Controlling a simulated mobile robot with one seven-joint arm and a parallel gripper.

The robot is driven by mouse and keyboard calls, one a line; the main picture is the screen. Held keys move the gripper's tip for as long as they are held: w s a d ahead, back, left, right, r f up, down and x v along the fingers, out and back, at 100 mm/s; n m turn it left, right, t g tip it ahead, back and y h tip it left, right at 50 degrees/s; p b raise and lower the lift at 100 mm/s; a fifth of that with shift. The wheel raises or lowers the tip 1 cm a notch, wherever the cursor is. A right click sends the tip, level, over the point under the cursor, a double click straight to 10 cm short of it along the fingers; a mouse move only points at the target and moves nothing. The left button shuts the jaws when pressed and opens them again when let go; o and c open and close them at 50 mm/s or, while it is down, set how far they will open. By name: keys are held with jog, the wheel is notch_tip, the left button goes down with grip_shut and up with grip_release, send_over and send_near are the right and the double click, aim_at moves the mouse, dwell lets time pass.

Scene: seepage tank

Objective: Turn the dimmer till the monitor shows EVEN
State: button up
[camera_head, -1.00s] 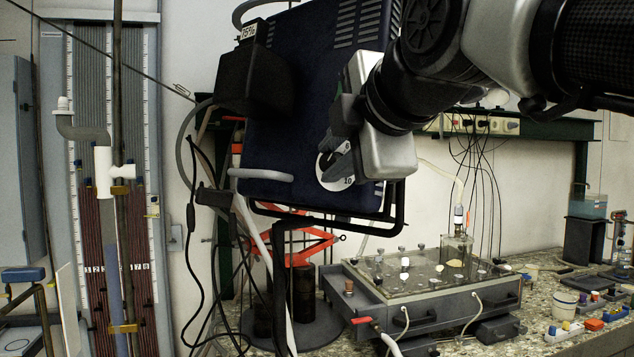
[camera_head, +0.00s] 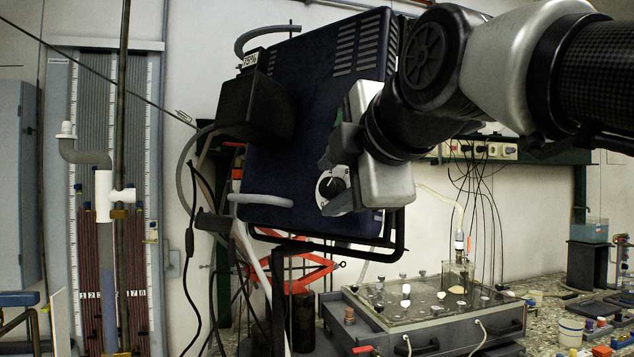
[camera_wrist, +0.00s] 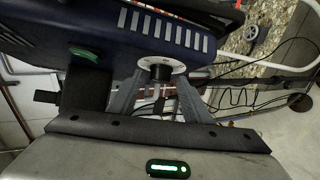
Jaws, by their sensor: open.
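The dimmer is a black knob (camera_head: 333,187) on a pale round dial, set in the face of a dark blue housing (camera_head: 285,150). In the wrist view the knob (camera_wrist: 160,71) sits in the middle of the white dial (camera_wrist: 176,66). My gripper (camera_head: 337,172) is at the dial with its fingers apart. In the wrist view my gripper (camera_wrist: 160,80) has one finger on each side of the knob; I cannot tell if either touches it. Part of the dial's scale is hidden behind the fingers. I cannot make out a monitor showing a word.
A black box (camera_head: 250,105) labelled 75% projects from the housing's left side. A black tubular frame (camera_head: 300,238) and red jack (camera_head: 300,272) are below. Cables hang at left. A grey tank unit (camera_head: 420,315) with several knobs stands on the speckled bench. Pale wall lies behind.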

jog(key=p+v, duration=0.2)
jog(key=v, duration=1.5)
jog(key=shift+s, duration=0.2)
jog(key=shift+r, duration=0.1)
jog(key=w+d+f+m+g+h, duration=0.15)
jog(key=f+m, duration=0.45)
jog(key=f, duration=0.6)
jog(key=w+d+f+m+g+h, duration=0.1)
jog(key=w+f+m+g+h, duration=0.15)
jog(key=f+m, duration=0.65)
jog(key=s+d+f+m+g, duration=0.2)
jog(key=f+m, duration=0.1)
jog(key=f, duration=0.7)
jog(key=s+d+f+m+g, duration=0.2)
jog(key=f+m, duration=0.2)
jog(key=f, duration=0.6)
notch_tip(320, 180, up, 23)
jog(key=p, duration=2.3)
jog(key=shift+a+n, duration=0.35)
jog(key=shift+n, duration=0.05)
jog(key=shift+r, duration=0.15)
